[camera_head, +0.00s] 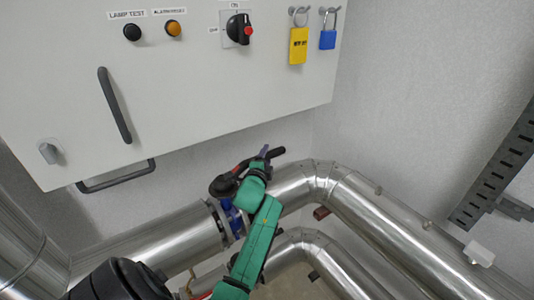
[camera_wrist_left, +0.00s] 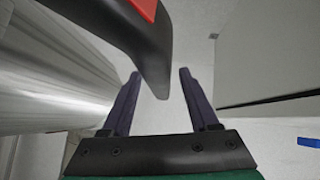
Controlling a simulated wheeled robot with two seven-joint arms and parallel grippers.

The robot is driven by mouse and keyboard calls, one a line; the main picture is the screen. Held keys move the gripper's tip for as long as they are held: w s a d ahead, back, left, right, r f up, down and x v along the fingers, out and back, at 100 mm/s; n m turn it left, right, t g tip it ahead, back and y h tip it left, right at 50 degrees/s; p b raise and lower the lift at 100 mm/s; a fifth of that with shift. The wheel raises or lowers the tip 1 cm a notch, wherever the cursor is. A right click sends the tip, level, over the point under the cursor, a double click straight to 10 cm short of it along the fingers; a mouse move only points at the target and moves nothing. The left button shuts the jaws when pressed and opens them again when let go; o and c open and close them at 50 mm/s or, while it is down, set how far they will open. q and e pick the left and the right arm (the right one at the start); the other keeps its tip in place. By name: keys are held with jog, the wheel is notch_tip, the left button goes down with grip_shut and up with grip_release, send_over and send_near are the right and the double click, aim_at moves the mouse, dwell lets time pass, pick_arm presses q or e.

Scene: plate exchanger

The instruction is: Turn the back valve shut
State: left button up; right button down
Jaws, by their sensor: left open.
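The back valve has a blue body (camera_head: 234,219) on the upper silver pipe, with a black and red lever handle (camera_head: 273,153) above it. The handle slants up to the right in the head view. My left gripper (camera_head: 264,154), on its green arm, is at the handle and hides part of it. In the left wrist view the gripper (camera_wrist_left: 158,74) is open, with its two dark fingers apart. The black handle (camera_wrist_left: 150,45) with its red patch comes down from the top, its end between the fingers in the picture. Contact cannot be told.
A grey cabinet (camera_head: 185,95) with switches, a handle and padlocks stands behind and above the valve. A lower silver pipe (camera_head: 335,272) runs below the upper pipe (camera_head: 385,235). A perforated metal rail (camera_head: 500,170) is at the right.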

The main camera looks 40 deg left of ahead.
pick_arm(q)
jog(key=shift+w+a, duration=0.15)
jog(key=shift+w, duration=0.35)
grip_shut()
jog(key=shift+f, duration=0.1)
dwell(1.0)
